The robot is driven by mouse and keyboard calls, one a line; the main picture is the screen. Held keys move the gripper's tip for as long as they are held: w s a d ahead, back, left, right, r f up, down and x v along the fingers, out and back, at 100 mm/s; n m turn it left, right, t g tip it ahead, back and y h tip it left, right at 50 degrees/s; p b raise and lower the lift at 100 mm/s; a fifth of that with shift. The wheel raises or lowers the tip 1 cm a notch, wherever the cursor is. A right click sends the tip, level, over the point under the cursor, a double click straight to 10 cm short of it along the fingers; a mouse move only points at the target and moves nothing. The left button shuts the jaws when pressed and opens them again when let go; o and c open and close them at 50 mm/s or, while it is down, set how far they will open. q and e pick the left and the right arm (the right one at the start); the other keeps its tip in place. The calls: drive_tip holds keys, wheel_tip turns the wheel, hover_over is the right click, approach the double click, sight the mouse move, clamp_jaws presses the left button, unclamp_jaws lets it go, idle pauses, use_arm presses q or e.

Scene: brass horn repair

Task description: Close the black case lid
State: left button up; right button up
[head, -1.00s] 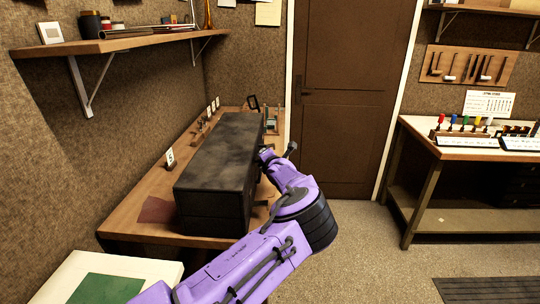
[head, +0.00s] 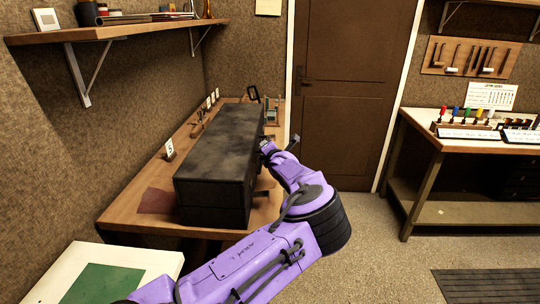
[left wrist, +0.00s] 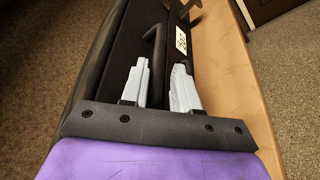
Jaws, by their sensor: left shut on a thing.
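The long black case (head: 222,140) lies on the wooden bench along the left wall. Its lid (head: 225,130) looks down over the base, with a seam on the near end; whether it is fully flush I cannot tell. My left gripper (head: 268,147) is at the case's right-hand long side, towards the far end. In the left wrist view the two pale fingers of my left gripper (left wrist: 158,88) stand either side of a dark bar, apparently the case's handle (left wrist: 155,40). A numbered tag (left wrist: 181,42) sits beside it. My right gripper is out of view.
The bench (head: 125,217) has numbered cards along the wall and a brown cloth (head: 157,201) at its near end. A shelf (head: 110,32) hangs above. A white table with a green mat (head: 103,284) is nearer. Open floor lies right, before another workbench (head: 470,146).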

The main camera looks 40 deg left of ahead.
use_arm(q)
drive_tip(key=b+v, duration=0.2)
drive_tip(key=v, duration=0.6)
drive_tip(key=shift+s+d, duration=0.15)
drive_tip(key=shift+d, duration=0.2)
drive_tip(key=shift+r, duration=0.1)
